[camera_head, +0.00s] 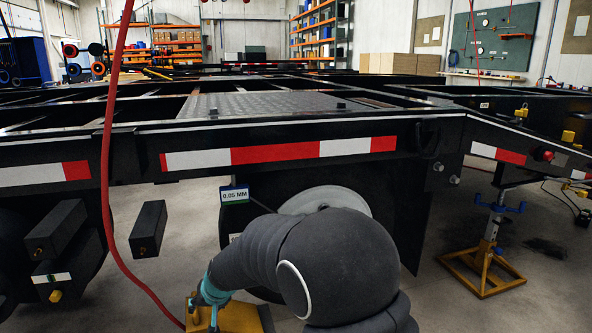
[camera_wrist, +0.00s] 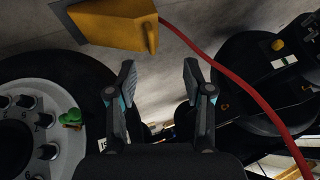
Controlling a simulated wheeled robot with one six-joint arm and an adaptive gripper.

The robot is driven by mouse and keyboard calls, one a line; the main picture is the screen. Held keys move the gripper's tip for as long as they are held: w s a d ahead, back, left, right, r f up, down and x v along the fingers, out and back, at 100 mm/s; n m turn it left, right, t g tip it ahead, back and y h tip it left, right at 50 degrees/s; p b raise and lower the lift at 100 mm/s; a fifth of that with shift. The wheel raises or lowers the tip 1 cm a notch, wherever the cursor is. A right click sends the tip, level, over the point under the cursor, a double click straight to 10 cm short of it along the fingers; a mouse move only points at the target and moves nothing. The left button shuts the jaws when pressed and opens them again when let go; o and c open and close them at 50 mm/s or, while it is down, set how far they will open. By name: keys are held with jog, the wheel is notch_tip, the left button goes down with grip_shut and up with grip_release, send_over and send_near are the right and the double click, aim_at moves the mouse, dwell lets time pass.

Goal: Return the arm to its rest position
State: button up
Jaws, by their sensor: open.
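My arm fills the lower middle of the head view, in front of the black trailer frame (camera_head: 280,147) and reaching down beside a wheel. My gripper (camera_wrist: 160,82) shows in the wrist view with its two fingers spread apart and nothing between them.
A red hose (camera_head: 107,150) hangs at left and also crosses the wrist view (camera_wrist: 240,85). A yellow block (camera_wrist: 115,22) lies near my fingers. A sign reading 0.05 MM (camera_head: 234,195) hangs under the frame. A yellow-footed jack stand (camera_head: 485,268) is at right, with open floor around it.

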jog(key=s+d+r+m+h+p, duration=0.1)
jog(key=s+d+r+p, duration=0.1)
jog(key=s+d+r, duration=0.5)
jog(key=s+d+r+m+h+p, duration=0.1)
jog(key=s+d+r, duration=0.7)
jog(key=d, duration=1.1)
jog(key=s+d+r+m+t+h+p, duration=0.1)
jog(key=s+d+r+h+p, duration=0.2)
jog(key=s+d+r, duration=0.5)
jog(key=s+d+p, duration=0.1)
jog(key=s+d, duration=0.4)
jog(key=shift+s+r, duration=0.2)
jog(key=shift+s, duration=0.15)
